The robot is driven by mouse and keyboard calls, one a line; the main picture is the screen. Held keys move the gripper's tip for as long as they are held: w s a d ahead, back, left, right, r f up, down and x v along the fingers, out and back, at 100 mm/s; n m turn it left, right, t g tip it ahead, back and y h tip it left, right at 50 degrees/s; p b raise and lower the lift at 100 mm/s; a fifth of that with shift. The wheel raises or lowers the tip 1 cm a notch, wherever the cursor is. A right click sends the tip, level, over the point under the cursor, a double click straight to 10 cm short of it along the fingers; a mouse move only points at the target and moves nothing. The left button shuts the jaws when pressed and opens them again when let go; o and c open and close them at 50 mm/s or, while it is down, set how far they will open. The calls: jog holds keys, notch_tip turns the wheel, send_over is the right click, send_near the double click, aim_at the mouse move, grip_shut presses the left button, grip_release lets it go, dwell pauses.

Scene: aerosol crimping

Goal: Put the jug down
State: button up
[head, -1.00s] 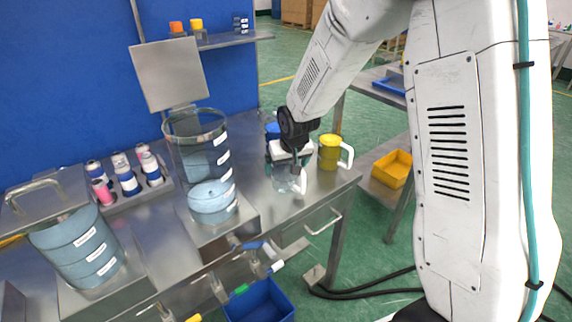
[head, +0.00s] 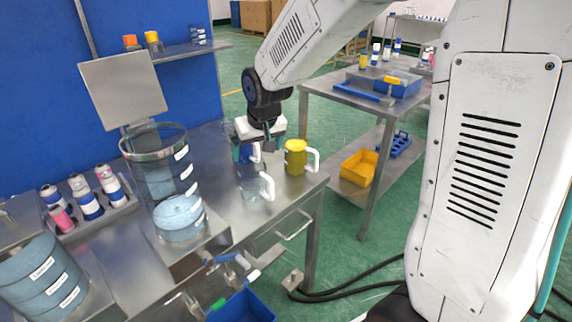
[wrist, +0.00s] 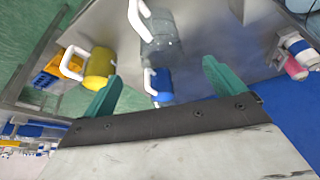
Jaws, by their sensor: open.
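A clear jug (head: 255,188) with a white handle stands upright on the steel bench near its right end. It also shows in the wrist view (wrist: 162,42). A yellow jug (head: 296,158) with a white handle stands to its right. A blue jug (wrist: 161,84) stands beside them, partly hidden behind my gripper in the head view. My gripper (wrist: 161,84) is open and empty, its teal fingers wide apart. In the wrist view the blue jug appears between the fingertips; the gap to it cannot be told.
A tall clear vessel (head: 160,165) with blue-grey contents stands left of the jugs, with another vessel (head: 42,275) at the front left. A second table (head: 345,90) with blue trays stands to the right.

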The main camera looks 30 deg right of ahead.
jog(key=s+d+r+g, duration=0.1)
jog(key=s+r, duration=0.2)
jog(key=s, duration=0.8)
jog(key=s+d+r+g, duration=0.1)
jog(key=s+r, duration=0.1)
jog(key=s, duration=0.8)
jog(key=s+d+r+g, duration=0.1)
jog(key=s+r, duration=0.2)
jog(key=s, duration=0.8)
jog(key=shift+s+r, duration=0.3)
jog(key=shift+r, duration=0.05)
